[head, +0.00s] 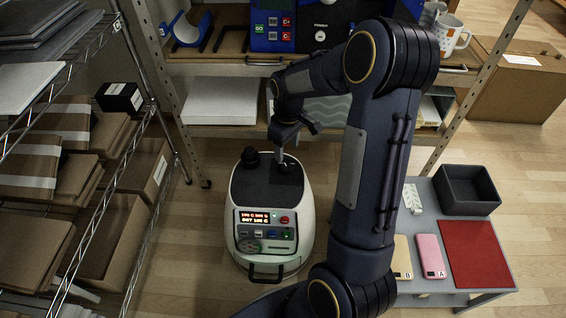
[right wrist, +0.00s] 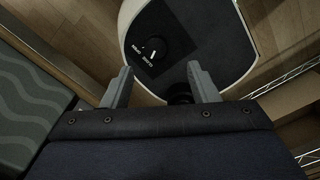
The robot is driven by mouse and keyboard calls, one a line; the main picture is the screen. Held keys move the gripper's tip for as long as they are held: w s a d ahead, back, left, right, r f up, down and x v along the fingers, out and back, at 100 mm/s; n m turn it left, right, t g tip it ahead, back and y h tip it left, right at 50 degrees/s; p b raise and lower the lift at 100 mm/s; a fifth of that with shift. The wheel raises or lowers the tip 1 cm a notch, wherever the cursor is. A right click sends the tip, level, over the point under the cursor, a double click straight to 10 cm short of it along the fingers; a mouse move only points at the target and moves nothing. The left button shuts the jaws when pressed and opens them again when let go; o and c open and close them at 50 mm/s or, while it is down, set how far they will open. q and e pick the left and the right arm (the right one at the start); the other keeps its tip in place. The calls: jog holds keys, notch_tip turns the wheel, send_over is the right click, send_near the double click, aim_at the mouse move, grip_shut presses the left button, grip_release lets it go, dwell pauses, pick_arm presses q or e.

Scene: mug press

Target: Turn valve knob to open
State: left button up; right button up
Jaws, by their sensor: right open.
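The valve knob (right wrist: 155,47) is a small black dial with a white mark and white lettering around it, on the dark top of a white rounded machine (head: 240,205). In the right wrist view it lies just beyond and between my right fingertips (right wrist: 160,68), which are apart with nothing between them touching. In the head view my right gripper (head: 284,160) points down over the machine's top, and the dial there is mostly hidden by it. Whether a finger touches the dial I cannot tell. My left gripper is not in view.
Wire shelves with boxes (head: 65,180) line the left; a metal shelf with a white box (head: 222,100) stands behind. A low table with a grey bin (head: 467,190) and red mat (head: 476,254) is at right.

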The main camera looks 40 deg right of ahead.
aim_at(287, 167)
jog(key=shift+w+d+f, duration=0.15)
jog(key=shift+w+f, duration=0.05)
jog(key=shift+f, duration=0.2)
jog(key=shift+w+d+f, duration=0.15)
jog(key=shift+f, duration=0.55)
notch_tip(287, 167, down, 7)
jog(key=b, duration=0.3)
jog(key=shift+r, duration=0.2)
jog(key=shift+c, duration=0.4)
jog(key=c, duration=0.9)
